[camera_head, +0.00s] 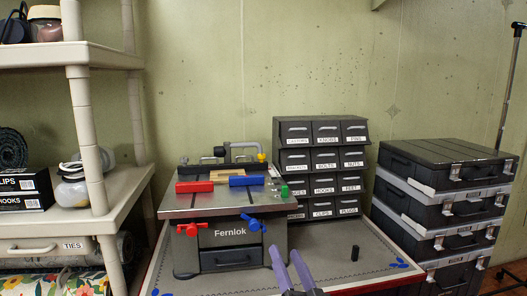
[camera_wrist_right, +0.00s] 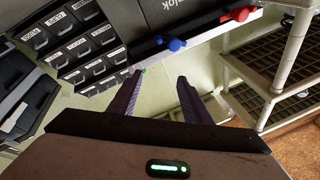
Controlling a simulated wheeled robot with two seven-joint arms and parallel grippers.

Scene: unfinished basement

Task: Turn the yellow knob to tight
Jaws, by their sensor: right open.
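A small yellow knob (camera_head: 262,158) sits at the right end of a grey clamp (camera_head: 238,153) at the back of the Fernlok machine (camera_head: 230,235). It is small in the head view, and its setting cannot be read. I cannot make it out in the right wrist view. My right gripper (camera_head: 284,250), with purple fingers, is open and empty in front of the machine, below and nearer than the knob. Its parted fingers also show in the right wrist view (camera_wrist_right: 160,78). My left gripper is not in view.
The machine carries a red handle (camera_head: 192,229), a blue handle (camera_head: 253,222), red (camera_head: 194,187) and blue (camera_head: 247,180) blocks and a green piece (camera_head: 284,190). A drawer cabinet (camera_head: 322,130) stands behind right, stacked cases (camera_head: 445,205) at right, a shelf (camera_head: 84,110) at left.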

